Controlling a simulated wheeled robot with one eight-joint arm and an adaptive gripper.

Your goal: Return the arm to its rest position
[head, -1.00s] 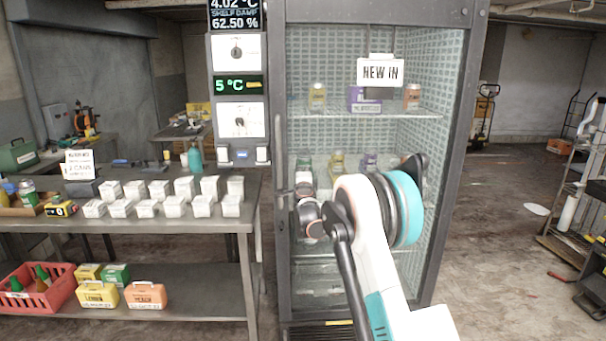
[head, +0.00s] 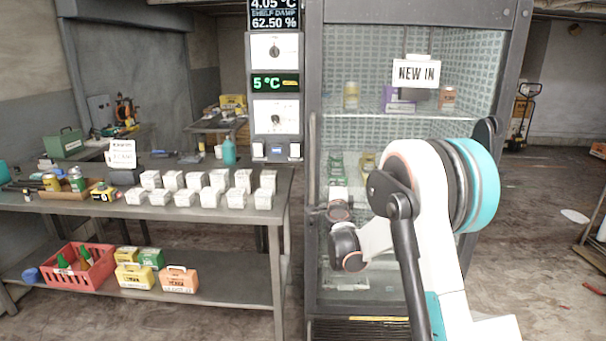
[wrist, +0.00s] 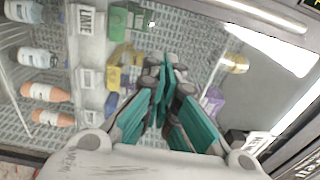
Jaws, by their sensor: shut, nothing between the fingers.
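My arm (head: 430,215), white with a teal band, is bent in front of the tall grey cabinet (head: 320,60) in the head view. Its fingers are hidden there behind the arm's own links. In the wrist view my gripper (wrist: 165,68) shows its teal fingers drawn together, with nothing held. Beyond the fingers are the cabinet's tiled back and its shelves of goods. I cannot tell how far the fingertips are from the cabinet front.
The cabinet holds jars, a purple box (head: 400,104) and a NEW IN sign (head: 416,74). Left of it, a metal bench (head: 225,222) carries several white tubs, with a red crate (head: 70,270) below. Open floor (head: 545,230) lies to the right.

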